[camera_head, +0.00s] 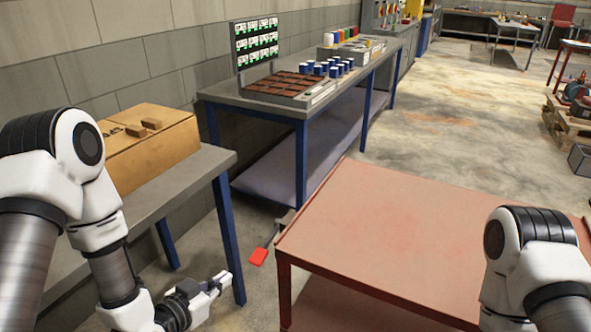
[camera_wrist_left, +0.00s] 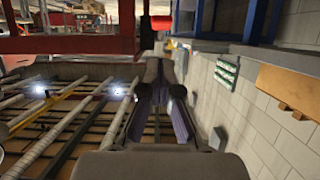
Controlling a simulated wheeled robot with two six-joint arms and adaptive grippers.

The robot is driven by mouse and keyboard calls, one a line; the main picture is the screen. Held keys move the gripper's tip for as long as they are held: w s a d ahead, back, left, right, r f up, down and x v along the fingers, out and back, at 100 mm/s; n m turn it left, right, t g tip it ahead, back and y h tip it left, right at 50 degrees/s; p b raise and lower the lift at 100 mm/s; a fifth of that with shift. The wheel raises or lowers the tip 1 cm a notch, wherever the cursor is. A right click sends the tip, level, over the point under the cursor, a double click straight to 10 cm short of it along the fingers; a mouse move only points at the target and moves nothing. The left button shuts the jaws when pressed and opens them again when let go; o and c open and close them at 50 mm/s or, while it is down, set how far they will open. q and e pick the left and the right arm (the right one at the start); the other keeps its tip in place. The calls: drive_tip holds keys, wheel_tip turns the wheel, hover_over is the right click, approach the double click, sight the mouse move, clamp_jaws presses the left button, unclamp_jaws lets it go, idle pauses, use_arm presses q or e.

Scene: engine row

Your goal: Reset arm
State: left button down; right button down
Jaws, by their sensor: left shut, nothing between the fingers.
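My left arm (camera_head: 115,265) hangs down at the left of the head view, beside the grey table (camera_head: 190,180). My left gripper (camera_head: 220,280) is low, in front of that table's blue leg, and points right. It is shut and empty; its dark fingers also show in the left wrist view (camera_wrist_left: 162,78). My right arm (camera_head: 530,260) shows only in part at the lower right, over the red table. The right gripper is outside both views.
A cardboard box (camera_head: 150,150) stands on the grey table. The red table (camera_head: 400,225) fills the lower right. A blue-legged bench (camera_head: 290,112) with blue cylinders (camera_head: 330,68) stands behind. Open floor lies beyond.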

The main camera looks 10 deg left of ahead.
use_arm(q)
drive_tip(key=s+f+g+y, duration=0.1)
drive_tip(key=s+f+g, duration=0.2)
drive_tip(key=s+f, duration=0.4)
drive_tip(key=s+f+g+y, duration=0.1)
drive_tip(key=s+f+g, duration=0.35)
drive_tip(key=f, duration=0.55)
drive_tip(key=s+a+f+n+g+y, duration=0.1)
drive_tip(key=s+f+n+g, duration=0.1)
drive_tip(key=s, duration=0.4)
drive_tip(key=s+a+f+n+g+y, duration=0.1)
drive_tip(key=s+a+f+n+g, duration=0.1)
drive_tip(key=s, duration=0.4)
drive_tip(key=shift+s+f+g+y, duration=0.2)
drive_tip(key=shift+s+g+y, duration=0.2)
drive_tip(key=shift+g, duration=0.35)
drive_tip(key=shift+n, duration=0.3)
